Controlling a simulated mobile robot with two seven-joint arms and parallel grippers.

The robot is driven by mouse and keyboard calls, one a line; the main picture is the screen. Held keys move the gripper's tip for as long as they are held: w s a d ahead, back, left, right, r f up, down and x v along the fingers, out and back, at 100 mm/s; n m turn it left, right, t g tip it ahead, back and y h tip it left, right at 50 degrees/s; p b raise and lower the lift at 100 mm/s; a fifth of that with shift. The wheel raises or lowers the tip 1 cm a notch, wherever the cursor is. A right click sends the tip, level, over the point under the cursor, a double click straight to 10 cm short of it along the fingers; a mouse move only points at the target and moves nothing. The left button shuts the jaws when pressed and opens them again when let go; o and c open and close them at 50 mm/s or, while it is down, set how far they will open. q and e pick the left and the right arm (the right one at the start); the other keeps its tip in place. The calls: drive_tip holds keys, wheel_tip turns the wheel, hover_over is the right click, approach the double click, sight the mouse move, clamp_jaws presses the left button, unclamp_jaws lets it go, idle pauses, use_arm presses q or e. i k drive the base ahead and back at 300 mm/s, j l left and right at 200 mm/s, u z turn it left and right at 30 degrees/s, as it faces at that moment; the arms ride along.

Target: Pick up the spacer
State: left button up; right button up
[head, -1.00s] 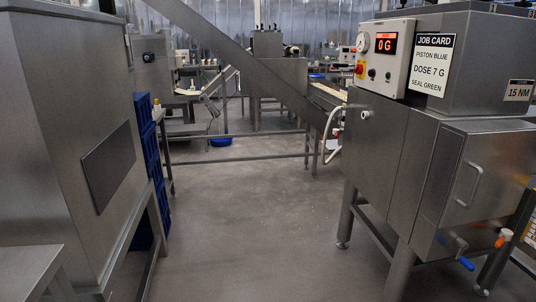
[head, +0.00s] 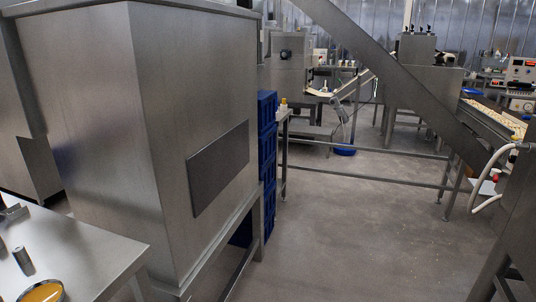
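Neither of my grippers is in view. A steel table (head: 95,250) shows at the lower left of the head view. A small grey metal cylinder (head: 23,262) is on its top; I cannot tell whether it is the spacer. A round dish with orange contents (head: 42,293) is at the table's front, cut off by the bottom edge. A small dark metal part (head: 12,211) is at the far left of the table, partly out of frame.
A large steel machine (head: 120,110) stands behind the table. Blue crates (head: 267,150) are stacked beyond it. A sloping steel beam (head: 390,75) crosses the back. A white hose (head: 488,180) hangs at right.

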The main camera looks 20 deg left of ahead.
sight(21, 256)
drive_tip(key=i+u, duration=0.3)
drive_tip(key=u, duration=0.15)
drive_tip(key=i+l+u, duration=0.2)
drive_tip(key=u, duration=0.3)
drive_tip(key=i+l+u, duration=0.25)
drive_tip(key=u, duration=0.2)
drive_tip(key=i+l+u, duration=0.2)
drive_tip(key=u, duration=0.3)
drive_tip(key=l, duration=0.1)
